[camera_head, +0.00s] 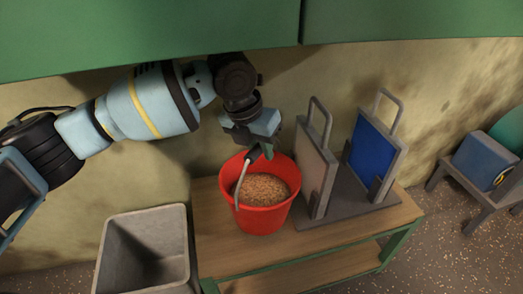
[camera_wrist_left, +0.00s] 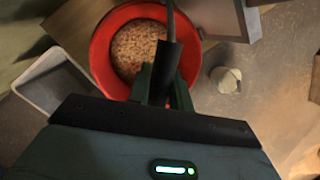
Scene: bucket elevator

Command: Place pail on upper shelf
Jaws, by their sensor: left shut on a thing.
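A red pail (camera_head: 262,219) filled with brown grain (camera_head: 261,189) stands upright on, or just above, a wooden bench top; I cannot tell which. My left gripper (camera_head: 260,150) is above the pail and shut on the handle's grip, with the wire handle (camera_head: 243,182) raised. In the left wrist view, the pail (camera_wrist_left: 101,48) lies beyond the fingers (camera_wrist_left: 165,90), which close around the dark handle grip (camera_wrist_left: 166,62). A green shelf or cabinet (camera_head: 400,20) runs across the top of the head view; its upper surface is hidden. My right gripper does not show.
The wooden bench (camera_head: 214,235) has a lower shelf. A rack (camera_head: 340,204) holding a beige panel (camera_head: 314,165) and a blue panel (camera_head: 373,149) stands right of the pail. A grey bin (camera_head: 145,220) is at left. A blue box (camera_head: 484,162) sits on a stool at far right.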

